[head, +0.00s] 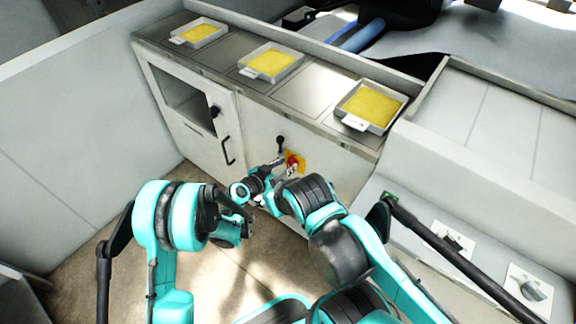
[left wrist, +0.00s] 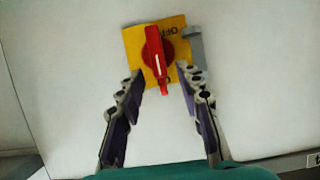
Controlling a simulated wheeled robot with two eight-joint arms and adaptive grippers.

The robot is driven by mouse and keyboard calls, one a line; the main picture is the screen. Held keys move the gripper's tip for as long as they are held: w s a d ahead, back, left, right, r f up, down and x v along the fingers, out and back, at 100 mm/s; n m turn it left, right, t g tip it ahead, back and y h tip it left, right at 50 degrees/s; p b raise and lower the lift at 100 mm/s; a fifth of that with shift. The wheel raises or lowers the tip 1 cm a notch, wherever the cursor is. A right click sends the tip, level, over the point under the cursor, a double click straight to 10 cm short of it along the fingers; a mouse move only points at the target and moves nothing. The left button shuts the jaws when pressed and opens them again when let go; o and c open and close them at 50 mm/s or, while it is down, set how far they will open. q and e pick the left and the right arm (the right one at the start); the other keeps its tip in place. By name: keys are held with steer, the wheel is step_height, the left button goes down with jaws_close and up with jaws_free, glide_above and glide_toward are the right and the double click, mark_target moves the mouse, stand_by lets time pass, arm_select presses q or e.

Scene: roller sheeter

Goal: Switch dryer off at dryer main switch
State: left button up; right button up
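The dryer main switch is a red rotary knob on a yellow plate (head: 297,161) on the front of the white cabinet below the counter. In the left wrist view the red knob (left wrist: 155,58) is upright in the picture, with partly readable lettering on the yellow plate (left wrist: 134,43) around it. My left gripper (head: 288,172) is at the switch. In the left wrist view it (left wrist: 162,84) is open, with one finger on each side below the knob, and nothing is gripped. Contact with the plate cannot be judged. I cannot make out my right gripper among the overlapping arm links.
A black handle (head: 281,143) sits just left of the switch. The cabinet door (head: 197,143) has a window and a black pull. Three trays of yellow sheet, one of them (head: 370,106) nearest, stand on the counter. White switches (head: 453,238) are on the lower right panel.

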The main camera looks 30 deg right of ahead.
arm_select(q)
steer(key=shift+x, duration=1)
jaws_close()
steer(key=shift+w+n, duration=0.1)
steer(key=shift+n, duration=0.2)
steer(key=shift+w+a+f+n+g+h, duration=0.2)
steer(key=shift+w+f+n+g+h, duration=0.5)
steer(key=shift+n, duration=1.45)
steer(key=shift+w+a+f+n+g+h, duration=0.2)
steer(key=shift+n+g+h, duration=0.85)
steer(key=shift+n, duration=1.05)
steer(key=shift+w+a+f+n+g+h, duration=0.3)
steer(key=shift+f+n+g+h, duration=0.55)
steer(key=shift+n, duration=1.3)
steer(key=shift+w+d+r, duration=0.1)
steer(key=shift+r, duration=0.2)
